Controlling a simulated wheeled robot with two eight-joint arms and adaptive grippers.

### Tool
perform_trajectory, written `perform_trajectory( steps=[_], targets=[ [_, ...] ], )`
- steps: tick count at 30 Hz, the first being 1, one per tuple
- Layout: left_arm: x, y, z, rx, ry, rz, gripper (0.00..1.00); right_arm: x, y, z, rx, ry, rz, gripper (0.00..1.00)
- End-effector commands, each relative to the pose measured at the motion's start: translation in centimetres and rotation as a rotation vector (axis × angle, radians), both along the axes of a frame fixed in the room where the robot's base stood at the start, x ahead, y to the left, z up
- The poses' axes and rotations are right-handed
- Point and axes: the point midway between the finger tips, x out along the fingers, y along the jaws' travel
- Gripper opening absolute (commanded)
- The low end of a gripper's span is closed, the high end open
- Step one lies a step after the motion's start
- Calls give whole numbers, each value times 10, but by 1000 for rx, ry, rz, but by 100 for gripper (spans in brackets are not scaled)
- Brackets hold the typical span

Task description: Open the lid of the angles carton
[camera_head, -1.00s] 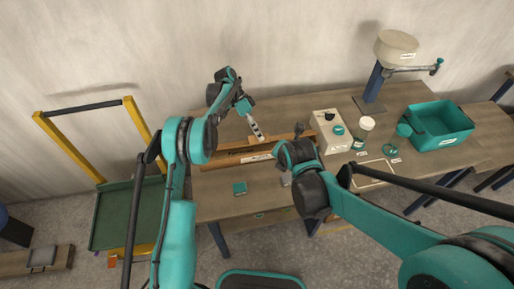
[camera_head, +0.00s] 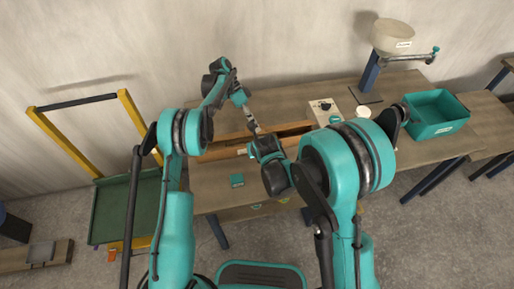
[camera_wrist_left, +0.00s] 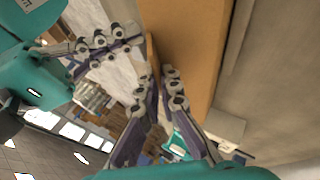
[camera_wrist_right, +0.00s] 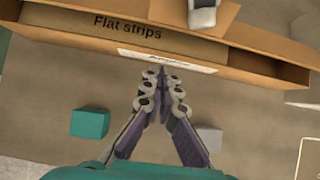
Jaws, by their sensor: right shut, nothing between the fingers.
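The angles carton is a long brown box on the workbench. In the right wrist view its pale label (camera_wrist_right: 165,60) runs along the near edge, its lettering partly hidden by my right fingertips. Printed "Flat strips" (camera_wrist_right: 128,26) shows on brown cardboard just behind. My right gripper (camera_wrist_right: 163,76) is shut and empty, its tips at or just in front of the label; I cannot tell whether they touch. My left gripper (camera_wrist_left: 156,80) has its fingertips close together beside a brown cardboard wall (camera_wrist_left: 188,45); whether they pinch its edge is unclear. In the head view the cartons (camera_head: 225,147) are partly hidden by my arms.
A teal block (camera_wrist_right: 90,123) and a grey block (camera_wrist_right: 210,138) lie near the carton. A white box (camera_head: 322,108), a teal bin (camera_head: 437,113) and a post-mounted bowl (camera_head: 392,35) stand to the right. A yellow-framed cart (camera_head: 125,205) is at left.

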Motion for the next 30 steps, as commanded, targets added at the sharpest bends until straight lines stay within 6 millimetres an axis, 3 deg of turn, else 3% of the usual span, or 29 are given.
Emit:
perform_trajectory(
  steps=[3,10,24,30],
  targets=[
    [0,0,0,0,-1,0,0,13,4,-19,1,0,-1,0],
    [0,0,0,0,-1,0,0,29,9,10,1,0,-1,0],
    [0,0,0,0,-1,0,0,33,11,17,1,0,-1,0],
    [0,0,0,0,-1,0,0,41,13,29,1,-2,-1,0]
  ],
)
